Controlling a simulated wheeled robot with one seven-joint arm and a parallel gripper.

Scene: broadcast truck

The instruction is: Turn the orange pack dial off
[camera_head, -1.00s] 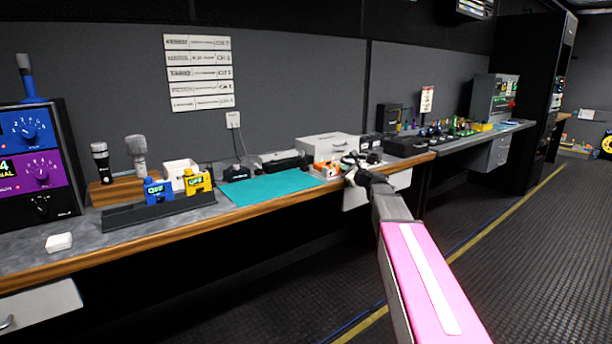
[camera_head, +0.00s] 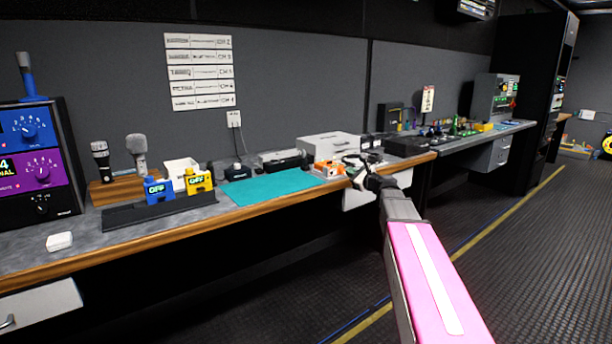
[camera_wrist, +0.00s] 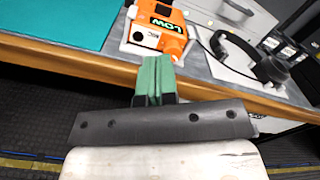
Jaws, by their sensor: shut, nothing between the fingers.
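In the head view the orange pack (camera_head: 328,168) is small and partly behind my gripper (camera_head: 352,165).
A teal mat (camera_head: 270,187) lies left of the pack. A blue pack (camera_head: 159,190) and a yellow pack (camera_head: 198,181), both reading "OFF", stand in a dark rack. The counter's wooden edge (camera_wrist: 60,57) runs below the gripper.

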